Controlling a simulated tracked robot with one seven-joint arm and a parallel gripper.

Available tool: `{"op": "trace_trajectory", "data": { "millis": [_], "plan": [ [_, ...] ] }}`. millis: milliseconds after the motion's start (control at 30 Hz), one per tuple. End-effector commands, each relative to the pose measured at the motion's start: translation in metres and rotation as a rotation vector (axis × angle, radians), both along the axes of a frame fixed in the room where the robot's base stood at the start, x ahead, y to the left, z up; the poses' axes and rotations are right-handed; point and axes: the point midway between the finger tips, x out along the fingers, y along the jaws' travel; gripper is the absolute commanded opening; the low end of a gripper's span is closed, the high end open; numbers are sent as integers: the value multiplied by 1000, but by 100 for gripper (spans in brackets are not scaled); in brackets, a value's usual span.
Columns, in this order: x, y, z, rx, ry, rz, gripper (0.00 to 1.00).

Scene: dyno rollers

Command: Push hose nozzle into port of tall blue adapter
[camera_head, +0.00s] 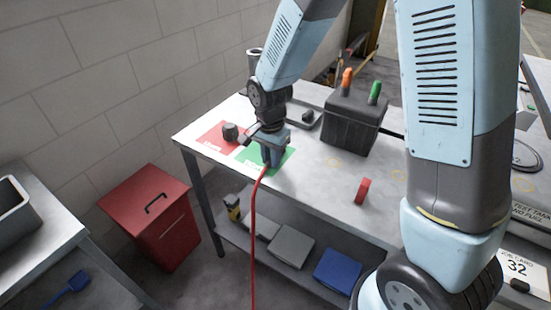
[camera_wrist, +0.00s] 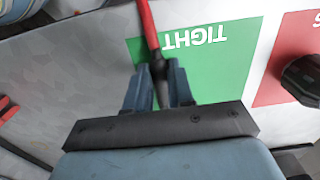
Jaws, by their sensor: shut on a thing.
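My gripper (camera_head: 271,156) is over the green "TIGHT" area of the bench, and its two blue fingers show in the wrist view (camera_wrist: 159,88). It is shut on the dark end of the red hose (camera_wrist: 147,24), the hose nozzle (camera_wrist: 159,70). In the head view the red hose (camera_head: 254,225) hangs from the gripper past the bench's front edge. I cannot make out the tall blue adapter or its port in either view. My gripper and wrist hide part of the green area.
A dark knob-like part (camera_head: 230,132) sits on the red area, left of my gripper. A black box (camera_head: 352,125) with orange and green handles stands to the right. A small red block (camera_head: 362,190) lies near the front edge. The bench between is mostly clear.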

Motion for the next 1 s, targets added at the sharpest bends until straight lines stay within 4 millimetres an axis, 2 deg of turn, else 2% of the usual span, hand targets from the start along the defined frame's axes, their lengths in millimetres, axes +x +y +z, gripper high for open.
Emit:
{"op": "trace_trajectory", "data": {
  "millis": [333,1000],
  "plan": [
    [0,0,4,1,-1,0,0],
    [0,0,47,1,-1,0,0]
  ]
}}
